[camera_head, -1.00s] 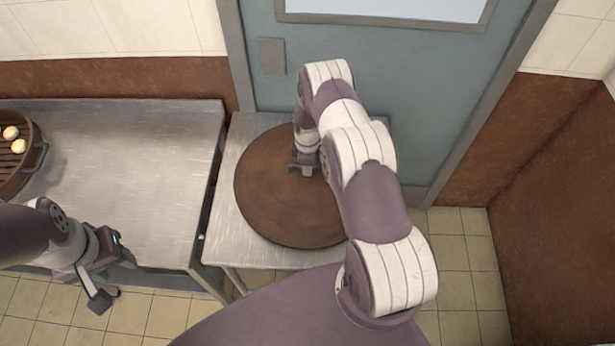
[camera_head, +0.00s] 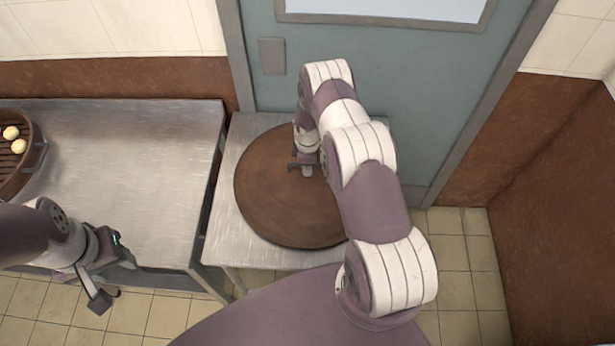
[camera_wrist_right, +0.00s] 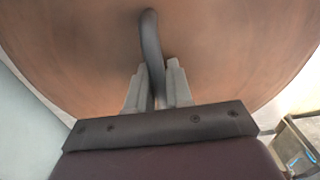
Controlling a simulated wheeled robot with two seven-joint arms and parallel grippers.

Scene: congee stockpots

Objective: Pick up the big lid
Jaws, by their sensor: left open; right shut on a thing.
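The big lid (camera_head: 285,205) is a large round brown disc lying on a small metal table in the head view. It fills most of the right wrist view (camera_wrist_right: 70,50). Its dark curved handle (camera_wrist_right: 150,50) rises between the fingers of my right gripper (camera_wrist_right: 158,88), which is shut on it. In the head view my right gripper (camera_head: 302,170) is over the lid's middle, with the handle mostly hidden by the gripper. My right arm covers the lid's right edge. My left gripper (camera_head: 108,285) is open and empty, in front of the long metal table's front edge.
The small metal table (camera_head: 228,225) stands beside the long metal table (camera_head: 140,150). A brown slatted basket (camera_head: 38,160) with pale round items (camera_head: 18,146) is at the far left. A grey-blue door (camera_head: 420,90) is behind the small table. The long table's middle is clear.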

